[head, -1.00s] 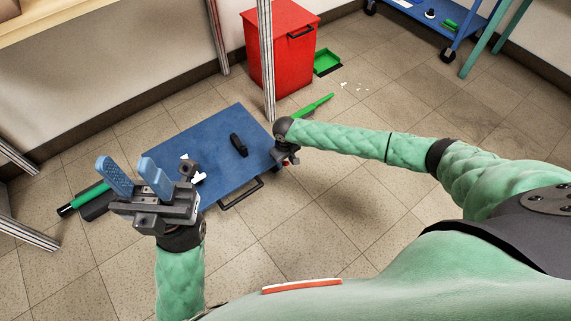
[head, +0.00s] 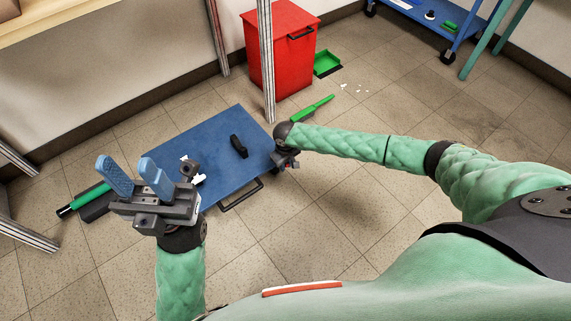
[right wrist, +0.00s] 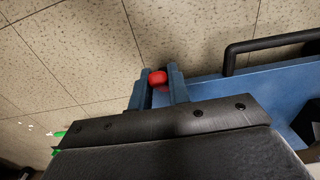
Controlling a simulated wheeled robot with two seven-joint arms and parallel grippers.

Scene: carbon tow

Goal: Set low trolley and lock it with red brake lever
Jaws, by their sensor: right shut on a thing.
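The low blue trolley (head: 218,172) stands on the tiled floor, with a black handle (head: 242,196) on its near edge. My right gripper (head: 288,162) is at the trolley's right corner. In the right wrist view its two blue fingers (right wrist: 158,76) are shut on the red brake lever (right wrist: 158,78), beside the trolley's blue edge (right wrist: 220,88). Only the lever's rounded red end shows. My left gripper (head: 125,172) is raised in front of the trolley's left side, with its blue fingers apart and nothing between them.
A black object (head: 239,146) and white pieces (head: 197,179) lie on the trolley. A red bin (head: 275,55), green dustpan (head: 327,63), green brush (head: 312,109) and white scraps (head: 350,88) are behind. A metal post (head: 266,70) stands near the trolley's far corner. Near floor is clear.

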